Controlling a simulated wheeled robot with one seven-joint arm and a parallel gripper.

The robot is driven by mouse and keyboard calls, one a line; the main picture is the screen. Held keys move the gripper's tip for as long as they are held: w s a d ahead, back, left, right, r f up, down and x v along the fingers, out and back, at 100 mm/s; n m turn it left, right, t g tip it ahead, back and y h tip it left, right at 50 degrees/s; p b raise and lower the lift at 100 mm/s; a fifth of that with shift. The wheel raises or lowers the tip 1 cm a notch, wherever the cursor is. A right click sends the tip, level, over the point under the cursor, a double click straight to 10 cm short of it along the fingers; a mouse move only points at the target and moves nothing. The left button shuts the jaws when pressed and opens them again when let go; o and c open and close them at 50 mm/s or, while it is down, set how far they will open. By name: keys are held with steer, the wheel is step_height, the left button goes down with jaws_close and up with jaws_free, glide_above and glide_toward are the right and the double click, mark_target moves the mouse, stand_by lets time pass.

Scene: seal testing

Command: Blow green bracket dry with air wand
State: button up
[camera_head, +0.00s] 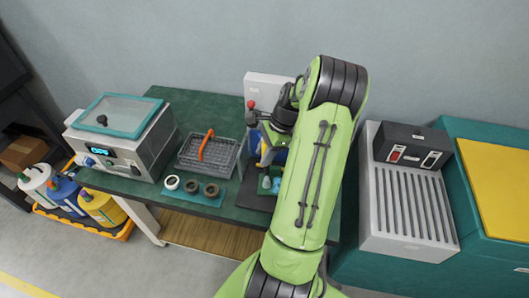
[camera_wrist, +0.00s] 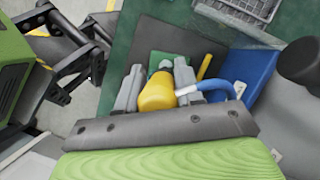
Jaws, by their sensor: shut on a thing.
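My gripper (camera_wrist: 160,74) is shut on the air wand (camera_wrist: 157,94). Its rounded yellow body sits between the two grey fingers in the wrist view, with a blue hose (camera_wrist: 215,88) curving off to the right. A green piece (camera_wrist: 183,57), apparently the green bracket, lies just beyond the fingertips on a dark grey mat (camera_wrist: 147,35). The wand and fingers cover part of it, and I cannot tell whether the wand touches it. In the head view my arm hides most of the gripper; small teal-green pieces (camera_head: 266,183) show below it.
A blue block (camera_wrist: 247,72) and a yellow strip (camera_wrist: 205,66) are close right of the fingers. On the green bench stand a wire basket (camera_head: 209,152) with an orange handle, several rings (camera_head: 191,186) and a lidded machine (camera_head: 124,137). A grooved grey unit (camera_head: 409,200) is at right.

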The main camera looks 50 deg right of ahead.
steer(key=shift+s+d+p, duration=0.4)
steer(key=shift+s+d, duration=0.15)
steer(key=shift+s, duration=0.3)
steer(key=shift+s+d+p, duration=0.35)
steer(key=shift+s+d, duration=0.15)
steer(key=shift+s, duration=0.3)
steer(key=shift+r, duration=0.1)
stand_by(0.7)
step_height(320, 180, up, 5)
steer(key=p, duration=0.5)
